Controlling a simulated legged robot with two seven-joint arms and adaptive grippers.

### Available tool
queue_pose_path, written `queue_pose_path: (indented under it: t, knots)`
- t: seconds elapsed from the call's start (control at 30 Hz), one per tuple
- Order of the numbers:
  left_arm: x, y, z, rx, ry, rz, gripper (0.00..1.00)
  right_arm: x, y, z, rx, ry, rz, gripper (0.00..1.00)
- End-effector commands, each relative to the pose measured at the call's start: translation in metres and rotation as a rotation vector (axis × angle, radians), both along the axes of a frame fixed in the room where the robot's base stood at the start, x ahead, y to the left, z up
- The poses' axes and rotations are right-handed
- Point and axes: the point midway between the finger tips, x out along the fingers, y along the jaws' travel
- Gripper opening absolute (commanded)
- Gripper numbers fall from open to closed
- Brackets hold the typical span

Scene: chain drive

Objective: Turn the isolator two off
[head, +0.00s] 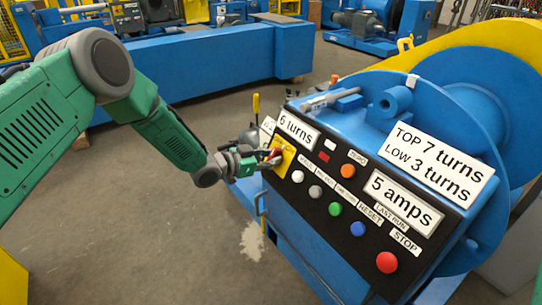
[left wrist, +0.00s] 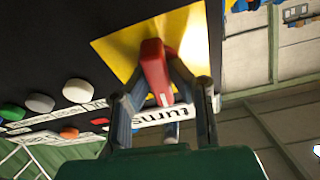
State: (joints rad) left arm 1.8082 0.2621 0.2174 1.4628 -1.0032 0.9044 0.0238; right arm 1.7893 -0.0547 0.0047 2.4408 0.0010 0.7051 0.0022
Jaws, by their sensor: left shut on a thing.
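A red isolator handle (head: 276,154) stands out from a yellow square plate (head: 285,161) at the upper left of the black control panel (head: 335,245). In the left wrist view the red handle (left wrist: 154,66) runs nearly up and down the picture over the yellow plate (left wrist: 190,38). My left gripper (head: 270,158) has its fingers on either side of this handle and is shut on it. No number for the isolator is readable, and the fingers hide part of the handle. My right gripper is not in view.
Buttons cover the panel, with a large red stop button (head: 386,262) low on it. Labels such as "6 turns" (head: 298,130) and "5 amps" (head: 403,202) stand on it. A blue drum (head: 490,115) is behind. Open floor (head: 215,115) lies left of the machine.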

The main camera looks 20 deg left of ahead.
Motion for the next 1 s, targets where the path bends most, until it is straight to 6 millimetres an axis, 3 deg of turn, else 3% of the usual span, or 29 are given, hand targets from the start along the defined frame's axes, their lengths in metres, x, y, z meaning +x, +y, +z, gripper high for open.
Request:
queue_pose_path:
  t: [0.2, 1.0]
  knots:
    - [0.004, -0.003, 0.008, -0.152, 0.099, 0.089, 0.00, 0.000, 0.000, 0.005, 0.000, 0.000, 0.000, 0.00]
    - [0.009, 0.006, 0.008, -0.602, 0.442, 0.376, 0.00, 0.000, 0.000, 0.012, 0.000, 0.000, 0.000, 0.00]
